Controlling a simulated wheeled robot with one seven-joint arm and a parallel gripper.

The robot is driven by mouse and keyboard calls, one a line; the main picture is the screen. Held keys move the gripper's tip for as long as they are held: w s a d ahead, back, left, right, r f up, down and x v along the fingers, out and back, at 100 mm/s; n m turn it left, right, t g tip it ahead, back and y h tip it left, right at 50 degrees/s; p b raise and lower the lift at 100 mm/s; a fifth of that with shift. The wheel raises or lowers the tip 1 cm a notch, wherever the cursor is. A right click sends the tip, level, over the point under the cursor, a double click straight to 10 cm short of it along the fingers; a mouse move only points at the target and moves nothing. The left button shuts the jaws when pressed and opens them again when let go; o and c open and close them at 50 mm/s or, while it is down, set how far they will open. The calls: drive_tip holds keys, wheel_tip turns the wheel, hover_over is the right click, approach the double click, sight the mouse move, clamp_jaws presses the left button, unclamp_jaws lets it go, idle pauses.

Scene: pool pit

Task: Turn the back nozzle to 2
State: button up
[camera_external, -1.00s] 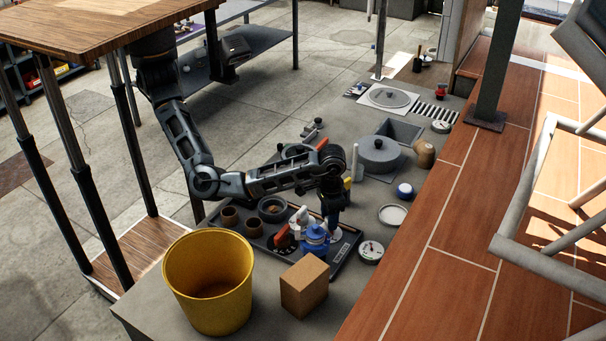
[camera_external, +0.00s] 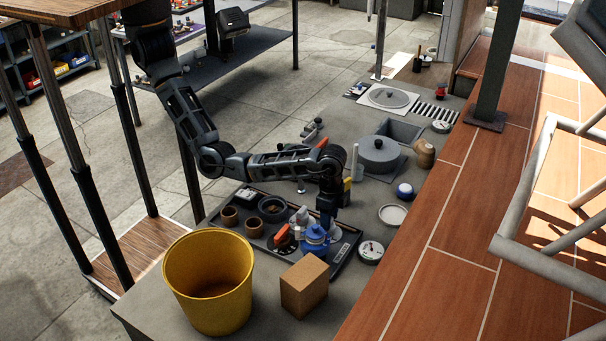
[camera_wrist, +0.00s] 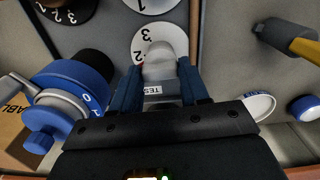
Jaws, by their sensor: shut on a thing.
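My gripper (camera_wrist: 160,88) is shut on a pale grey nozzle (camera_wrist: 163,63), with one blue-sided finger on each side of it. The nozzle sits over a white dial (camera_wrist: 147,36) marked with numbers; a 3 and a 2 show, and the nozzle hides part of the dial. I cannot tell exactly which number it points to. In the external view my gripper (camera_external: 324,216) reaches down over the dark tray (camera_external: 345,257), just behind a blue valve (camera_external: 316,236). The blue valve also shows at the left of the wrist view (camera_wrist: 78,92).
A yellow bucket (camera_external: 208,275) and a cardboard box (camera_external: 304,287) stand in front. A lidded grey pot (camera_external: 379,153) and round gauge (camera_external: 371,251) lie to the right.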

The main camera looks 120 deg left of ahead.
drive_tip(key=shift+m, duration=0.4)
drive_tip(key=o, duration=1.1)
drive_tip(key=shift+c, duration=0.2)
drive_tip(key=shift+r, duration=0.1)
wheel_tip(320, 180, up, 7)
drive_tip(key=shift+w+f, duration=0.1)
drive_tip(key=shift+r, duration=0.4)
